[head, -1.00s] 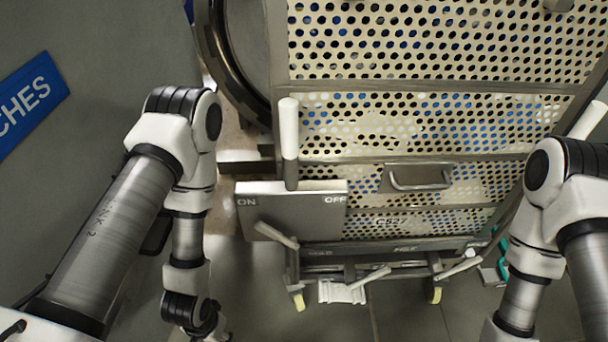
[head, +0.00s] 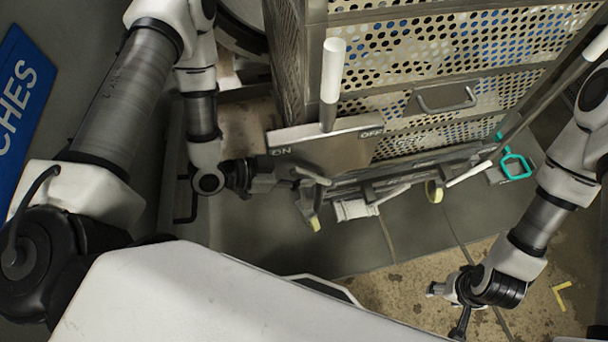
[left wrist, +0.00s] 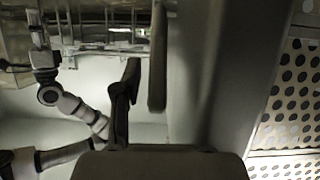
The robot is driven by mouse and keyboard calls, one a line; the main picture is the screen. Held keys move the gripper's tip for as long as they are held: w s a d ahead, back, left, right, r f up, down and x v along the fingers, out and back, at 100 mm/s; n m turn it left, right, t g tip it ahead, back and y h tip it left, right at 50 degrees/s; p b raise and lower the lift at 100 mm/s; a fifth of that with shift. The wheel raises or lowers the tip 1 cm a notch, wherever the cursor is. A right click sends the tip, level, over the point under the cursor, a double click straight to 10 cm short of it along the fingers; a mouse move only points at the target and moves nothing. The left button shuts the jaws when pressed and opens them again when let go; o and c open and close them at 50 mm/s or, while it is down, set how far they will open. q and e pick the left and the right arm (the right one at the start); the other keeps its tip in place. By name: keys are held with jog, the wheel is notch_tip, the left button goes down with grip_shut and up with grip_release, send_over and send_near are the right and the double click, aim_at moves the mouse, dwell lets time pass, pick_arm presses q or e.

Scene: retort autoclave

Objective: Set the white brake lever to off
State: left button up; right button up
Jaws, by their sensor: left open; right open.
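A tall lever with a white grip (head: 333,70) stands nearly upright from the grey plate (head: 322,147) marked ON at its left and OFF at its right. Its foot is near the middle between the marks. A dark finger (left wrist: 123,95) shows in the left wrist view, beside a dark upright bar (left wrist: 158,58). My right gripper (head: 448,308) is open over the floor at lower right.
A perforated basket (head: 440,50) with a pull handle (head: 447,98) stands behind the plate. More pale levers (head: 468,174) project from the trolley's lower bar. A teal-handled thing (head: 515,166) lies at the right. A blue sign (head: 22,85) is at the left. Floor between my arms is clear.

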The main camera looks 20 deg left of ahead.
pick_arm(q)
jog(key=shift+w+d+f, duration=0.15)
jog(key=shift+d, duration=0.15)
grip_shut()
jog(key=r+p, duration=0.1)
jog(key=d+g+y+p, duration=0.1)
jog(key=p, duration=0.1)
jog(key=shift+w+d+r, duration=0.1)
jog(key=shift+w+r, duration=0.15)
jog(key=shift+r, duration=0.1)
jog(key=shift+w+d+f+g+y+p, duration=0.1)
jog(key=shift+w+d+g+y+p, duration=0.2)
jog(key=shift+y, duration=0.4)
jog(key=shift+f, duration=0.1)
jog(key=shift+s, duration=0.1)
grip_release()
